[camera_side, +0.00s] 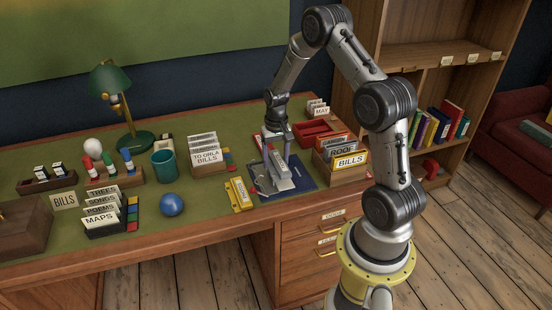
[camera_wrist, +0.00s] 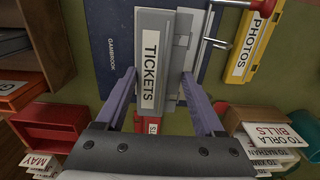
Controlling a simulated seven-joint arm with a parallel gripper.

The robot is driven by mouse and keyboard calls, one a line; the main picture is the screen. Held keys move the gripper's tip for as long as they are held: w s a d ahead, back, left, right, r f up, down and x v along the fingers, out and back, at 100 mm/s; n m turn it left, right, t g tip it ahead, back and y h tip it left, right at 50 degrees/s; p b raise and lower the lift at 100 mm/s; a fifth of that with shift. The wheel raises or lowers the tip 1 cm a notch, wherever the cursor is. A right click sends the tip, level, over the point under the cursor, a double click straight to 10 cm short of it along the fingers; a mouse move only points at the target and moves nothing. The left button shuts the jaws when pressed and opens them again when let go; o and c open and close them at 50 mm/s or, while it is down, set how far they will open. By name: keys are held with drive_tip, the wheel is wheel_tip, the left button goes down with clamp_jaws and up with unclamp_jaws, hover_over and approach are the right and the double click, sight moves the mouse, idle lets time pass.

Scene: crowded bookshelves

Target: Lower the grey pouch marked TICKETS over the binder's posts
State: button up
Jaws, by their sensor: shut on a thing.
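The grey pouch marked TICKETS (camera_wrist: 151,60) is between the purple fingers of my gripper (camera_wrist: 158,80), with its label facing the wrist camera. In the side view my gripper (camera_side: 287,148) is shut on the grey pouch (camera_side: 277,161), over the dark blue binder (camera_side: 296,187) lying on the desk. The binder's blue cover (camera_wrist: 108,40) shows left of the pouch in the wrist view. Grey metal parts show just right of the pouch.
A yellow PHOTOS binder (camera_side: 240,194) lies left of the blue binder. A TO ORLA BILLS card box (camera_side: 210,157) and teal cup (camera_side: 164,165) stand left.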

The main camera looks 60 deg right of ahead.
drive_tip(key=shift+f, duration=1.3)
drive_tip(key=shift+f, duration=0.35)
drive_tip(key=shift+f, duration=0.2)
drive_tip(key=o, duration=1.4)
drive_tip(key=shift+r, duration=3.5)
